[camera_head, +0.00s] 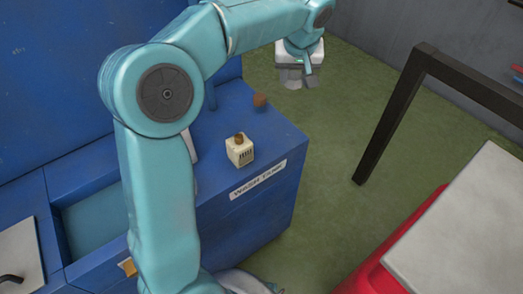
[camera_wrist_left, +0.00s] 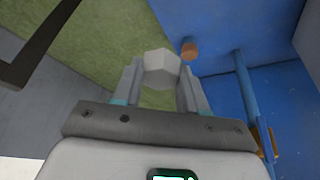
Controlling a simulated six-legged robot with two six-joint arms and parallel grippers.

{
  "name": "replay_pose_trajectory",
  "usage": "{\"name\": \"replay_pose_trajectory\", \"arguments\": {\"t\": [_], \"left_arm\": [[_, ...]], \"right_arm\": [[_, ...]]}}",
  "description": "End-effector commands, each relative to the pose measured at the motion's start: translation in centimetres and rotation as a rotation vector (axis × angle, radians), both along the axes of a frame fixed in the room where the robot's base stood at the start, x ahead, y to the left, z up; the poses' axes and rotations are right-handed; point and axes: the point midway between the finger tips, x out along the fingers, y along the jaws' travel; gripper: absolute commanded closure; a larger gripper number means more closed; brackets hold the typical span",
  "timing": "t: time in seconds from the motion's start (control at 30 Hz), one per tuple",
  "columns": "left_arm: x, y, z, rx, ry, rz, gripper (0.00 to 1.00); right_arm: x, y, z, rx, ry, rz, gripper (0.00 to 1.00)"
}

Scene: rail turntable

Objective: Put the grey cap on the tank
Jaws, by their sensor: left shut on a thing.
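The grey cap (camera_wrist_left: 161,68) is a pale, many-sided piece between the fingers of my left gripper (camera_wrist_left: 160,85) in the left wrist view. The fingers are shut on it. In the head view my left gripper (camera_head: 297,78) hangs over the green floor, past the far right edge of the blue tank (camera_head: 225,190). A brown round stub (camera_head: 260,100) stands on the tank's top; it also shows in the left wrist view (camera_wrist_left: 189,50), beside the cap and apart from it. My right gripper is not in view.
A small cream container (camera_head: 239,151) with a brown top stands on the tank near its labelled edge. A dark metal frame (camera_head: 395,115) rises from the floor at right. A red piece with a grey top (camera_head: 470,230) is at lower right. Green floor lies between.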

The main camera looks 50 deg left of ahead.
Motion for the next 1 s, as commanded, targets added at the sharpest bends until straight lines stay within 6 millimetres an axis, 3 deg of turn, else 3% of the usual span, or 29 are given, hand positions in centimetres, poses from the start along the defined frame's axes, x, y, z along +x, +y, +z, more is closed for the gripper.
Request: {"name": "replay_pose_trajectory", "arguments": {"t": [0.5, 0.77, 1.0], "left_arm": [[-0.2, 0.2, -13.4, 0.001, 0.006, 0.009, 0.95], [0.1, 0.4, -15.9, 0.001, 0.004, 0.008, 0.95], [0.1, 0.4, -19.4, 0.0, 0.004, 0.008, 0.95]], "right_arm": [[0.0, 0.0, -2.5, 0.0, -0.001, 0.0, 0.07], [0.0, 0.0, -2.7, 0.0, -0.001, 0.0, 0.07], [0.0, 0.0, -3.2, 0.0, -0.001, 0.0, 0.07]]}}
